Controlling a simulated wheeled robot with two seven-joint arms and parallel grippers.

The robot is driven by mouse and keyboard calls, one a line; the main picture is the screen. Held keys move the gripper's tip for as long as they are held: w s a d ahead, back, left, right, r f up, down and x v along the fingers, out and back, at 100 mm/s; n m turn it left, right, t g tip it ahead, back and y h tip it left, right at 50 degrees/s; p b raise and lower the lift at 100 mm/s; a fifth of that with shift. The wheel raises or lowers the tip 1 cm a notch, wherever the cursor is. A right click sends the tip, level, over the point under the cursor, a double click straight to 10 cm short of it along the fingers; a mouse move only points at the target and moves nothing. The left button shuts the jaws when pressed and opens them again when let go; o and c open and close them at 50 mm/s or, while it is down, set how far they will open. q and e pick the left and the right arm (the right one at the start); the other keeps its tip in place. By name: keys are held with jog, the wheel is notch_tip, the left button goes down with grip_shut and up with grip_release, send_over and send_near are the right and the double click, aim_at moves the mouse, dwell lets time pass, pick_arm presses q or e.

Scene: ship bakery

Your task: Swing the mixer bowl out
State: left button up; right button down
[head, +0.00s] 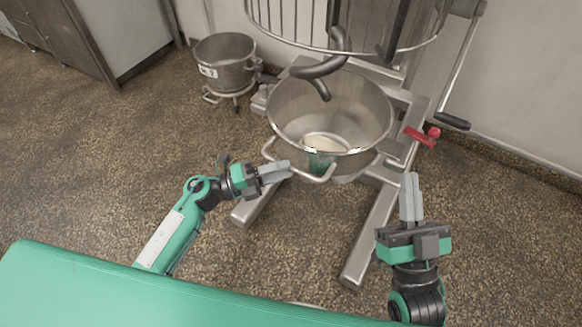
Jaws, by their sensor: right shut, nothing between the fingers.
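The steel mixer bowl (372,118) stands in the mixer's frame below the dark hook (320,70), with something pale at its bottom. A bar handle (318,179) sticks out from its front. My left gripper (290,170) has its fingertips at the left part of this handle, overlapping the bar. The picture does not show clearly whether the fingers are closed around it. My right gripper (410,180) is shut and empty, pointing up, to the right of the bowl and apart from it. A red lever (420,137) sits on the frame right of the bowl.
A wire guard (290,40) hangs above the bowl. The mixer's legs (370,240) reach forward across the floor. A crank with a black grip (453,121) is at the right. A second bowl (225,62) stands at the back left. The floor at left is clear.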

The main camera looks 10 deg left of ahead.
pick_arm(q)
jog(key=shift+x, duration=1.5)
jog(key=shift+c, duration=0.2)
grip_shut()
jog(key=shift+a, duration=0.1)
